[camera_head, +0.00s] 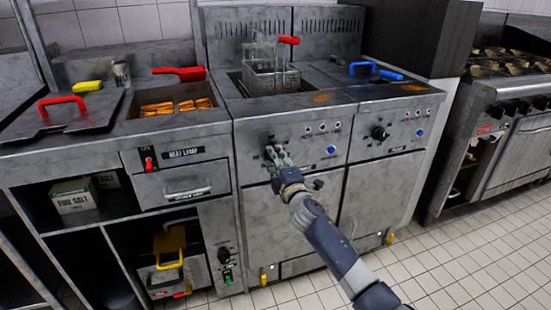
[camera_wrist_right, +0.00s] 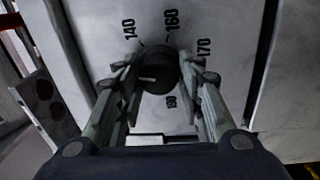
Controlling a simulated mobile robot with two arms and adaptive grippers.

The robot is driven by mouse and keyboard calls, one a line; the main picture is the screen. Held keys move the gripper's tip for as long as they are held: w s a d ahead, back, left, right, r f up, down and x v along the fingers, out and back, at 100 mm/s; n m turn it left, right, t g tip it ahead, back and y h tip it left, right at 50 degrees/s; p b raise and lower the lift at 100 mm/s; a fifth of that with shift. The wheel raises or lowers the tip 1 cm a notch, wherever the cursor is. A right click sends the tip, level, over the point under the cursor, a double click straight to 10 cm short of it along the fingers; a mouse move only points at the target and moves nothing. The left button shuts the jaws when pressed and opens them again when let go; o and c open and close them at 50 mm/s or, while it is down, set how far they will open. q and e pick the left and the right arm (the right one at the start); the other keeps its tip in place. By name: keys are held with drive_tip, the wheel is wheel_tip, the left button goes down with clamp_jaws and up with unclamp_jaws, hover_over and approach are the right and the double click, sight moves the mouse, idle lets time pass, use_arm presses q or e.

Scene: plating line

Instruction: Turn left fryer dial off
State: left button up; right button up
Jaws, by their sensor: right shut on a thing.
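The left fryer (camera_head: 293,163) has a front panel with a temperature dial. In the right wrist view the dial is a round black knob (camera_wrist_right: 157,70) with printed marks such as 140, 160 and 170 around it. A short pale line shows on its face. My right gripper (camera_head: 274,153) reaches the left part of this panel and covers most of the dial in the head view. In the wrist view its fingers (camera_wrist_right: 162,82) stand on both sides of the knob, shut on it. My left gripper is not in view.
The right fryer has its own black dial (camera_head: 379,133). A fry basket (camera_head: 270,80) with a red handle sits in the left fryer. A heat lamp station with fries (camera_head: 176,106) stands to the left, a stove (camera_head: 511,105) to the right. The tiled floor (camera_head: 480,255) in front is clear.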

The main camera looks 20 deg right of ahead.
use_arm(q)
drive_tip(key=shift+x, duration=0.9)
use_arm(e)
drive_tip(key=n, duration=0.2)
drive_tip(key=shift+w+d+r+n, duration=0.1)
drive_tip(key=shift+r+n, duration=0.2)
drive_tip(key=shift+r, duration=0.1)
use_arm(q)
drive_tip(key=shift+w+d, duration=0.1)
use_arm(e)
drive_tip(key=o, duration=1)
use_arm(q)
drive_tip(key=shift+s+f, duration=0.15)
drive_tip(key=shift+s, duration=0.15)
use_arm(e)
drive_tip(key=shift+o, duration=0.2)
drive_tip(key=shift+f, duration=0.2)
drive_tip(key=shift+f, duration=0.1)
